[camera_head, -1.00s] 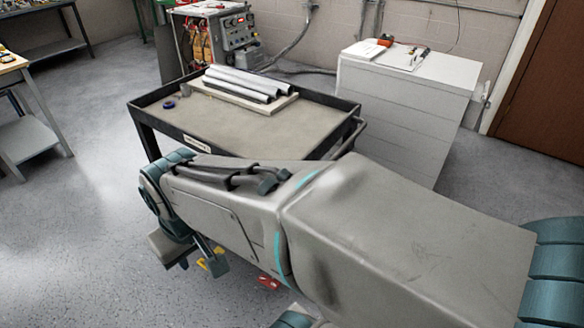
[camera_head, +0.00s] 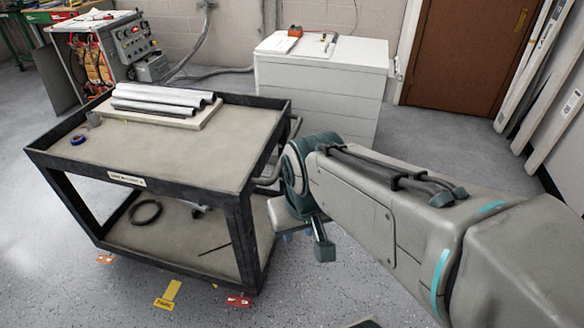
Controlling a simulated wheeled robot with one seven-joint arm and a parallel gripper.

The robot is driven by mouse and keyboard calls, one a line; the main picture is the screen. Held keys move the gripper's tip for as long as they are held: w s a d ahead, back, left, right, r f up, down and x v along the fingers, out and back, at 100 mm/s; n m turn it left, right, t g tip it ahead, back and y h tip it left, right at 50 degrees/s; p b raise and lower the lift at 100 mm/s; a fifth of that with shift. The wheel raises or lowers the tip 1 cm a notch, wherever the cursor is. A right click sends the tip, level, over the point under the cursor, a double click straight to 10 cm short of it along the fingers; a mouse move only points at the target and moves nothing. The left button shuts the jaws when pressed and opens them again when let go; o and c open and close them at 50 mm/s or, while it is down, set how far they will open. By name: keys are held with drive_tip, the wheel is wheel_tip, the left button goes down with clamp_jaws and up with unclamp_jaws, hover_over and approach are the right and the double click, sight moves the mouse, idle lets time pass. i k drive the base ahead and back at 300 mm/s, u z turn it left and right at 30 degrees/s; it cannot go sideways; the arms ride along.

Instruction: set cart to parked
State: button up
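The cart (camera_head: 143,182) stands at left centre with a black frame, a beige top tray and a lower shelf. A small plate with lettering sits on its front rim. Low at its near side, a yellow piece with dark marks (camera_head: 167,298) shows at floor level. I cannot tell whether these are pedals or floor marks. My gripper (camera_head: 318,242) hangs right of the cart, apart from the yellow piece. Its fingers are partly hidden, and nothing is visibly held.
Metal tubes (camera_head: 160,98) lie on a board on the cart's top, beside a blue tape roll (camera_head: 78,139). A black coil (camera_head: 145,212) lies on the lower shelf. A white cabinet (camera_head: 318,80) stands behind. A test unit (camera_head: 100,50) stands back left. The front-left floor is clear.

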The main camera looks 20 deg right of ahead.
sight(217, 158)
drive_tip(key=u, duration=0.05)
drive_tip(key=k, duration=0.4)
drive_tip(key=z, duration=0.85)
drive_tip(key=i, duration=1.4)
drive_tip(key=u, duration=0.85)
